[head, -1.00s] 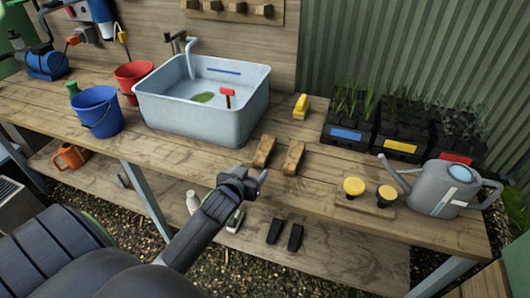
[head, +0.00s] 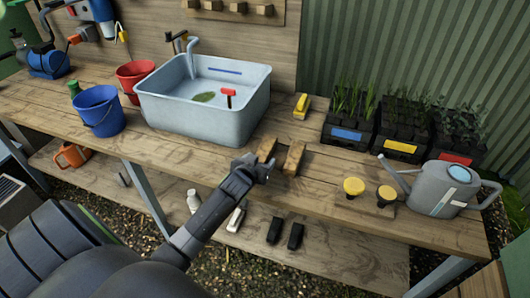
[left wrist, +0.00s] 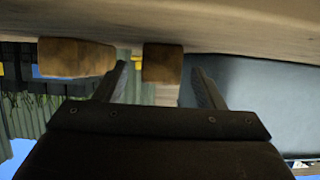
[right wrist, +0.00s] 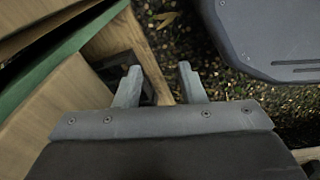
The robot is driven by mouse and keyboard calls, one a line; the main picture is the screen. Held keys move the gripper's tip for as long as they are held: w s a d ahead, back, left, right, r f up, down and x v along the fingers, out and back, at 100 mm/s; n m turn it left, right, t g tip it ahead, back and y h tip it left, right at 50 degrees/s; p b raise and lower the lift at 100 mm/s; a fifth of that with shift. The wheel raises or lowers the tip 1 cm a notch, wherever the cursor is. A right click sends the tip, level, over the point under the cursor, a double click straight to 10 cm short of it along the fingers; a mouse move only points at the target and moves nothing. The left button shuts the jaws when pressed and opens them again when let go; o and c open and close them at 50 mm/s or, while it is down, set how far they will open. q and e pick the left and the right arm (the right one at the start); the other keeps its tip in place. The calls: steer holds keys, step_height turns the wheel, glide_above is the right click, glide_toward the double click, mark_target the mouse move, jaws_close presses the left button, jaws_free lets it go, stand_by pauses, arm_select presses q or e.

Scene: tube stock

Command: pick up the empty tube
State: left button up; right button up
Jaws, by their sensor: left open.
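I cannot pick out an empty tube with certainty. Black tubes with green seedlings stand in three crates at the back right: a blue-labelled crate (head: 345,135), a yellow-labelled crate (head: 400,146) and a red-labelled crate (head: 455,158). Two wooden blocks lie on the bench, a left block (head: 266,149) and a right block (head: 293,158). My left gripper (head: 262,170) is open and empty at the bench's front edge, just in front of the left block. In the left wrist view that block (left wrist: 163,63) appears between the fingers, apart from them. My right gripper (right wrist: 160,68) is open and empty, above gravel and wood.
A grey tub (head: 205,115) stands behind the left gripper. A yellow tool (head: 302,106) lies right of it. Two yellow-topped knobs (head: 354,187) and a watering can (head: 447,190) stand at the right. Two black objects (head: 275,231) lie on the lower shelf (head: 345,255).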

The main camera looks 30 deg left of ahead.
arm_select(q)
steer(key=c, duration=1.1)
steer(key=shift+o, duration=0.2)
